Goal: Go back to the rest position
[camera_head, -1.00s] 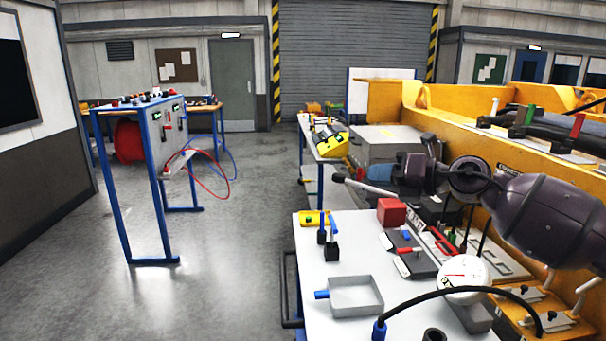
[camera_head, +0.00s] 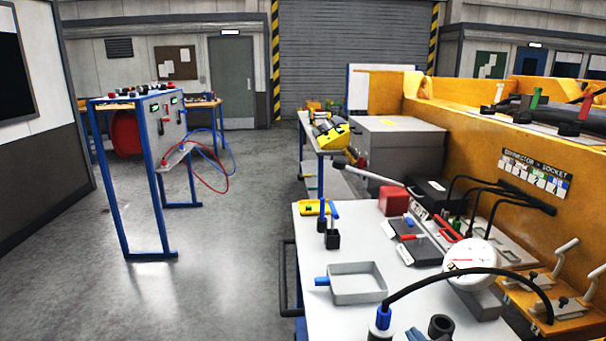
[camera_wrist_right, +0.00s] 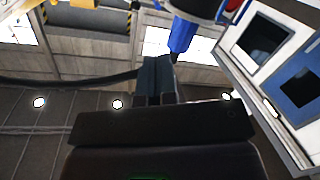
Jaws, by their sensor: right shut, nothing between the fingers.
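My right gripper (camera_wrist_right: 157,80) shows in the right wrist view, with its two dark fingers together and nothing between them. Behind the fingertips in that view is a blue part (camera_wrist_right: 183,36) below a dark, partly cut-off shape; I cannot tell what it belongs to or whether it is near. My left gripper is in neither view.
A white table (camera_head: 345,232) carries a grey tray (camera_head: 357,283), a red block (camera_head: 394,201), a white gauge (camera_head: 471,263) and a black cable. A yellow machine (camera_head: 470,125) stands behind at right. Open floor (camera_head: 235,225) lies left, before a blue-framed stand (camera_head: 118,205).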

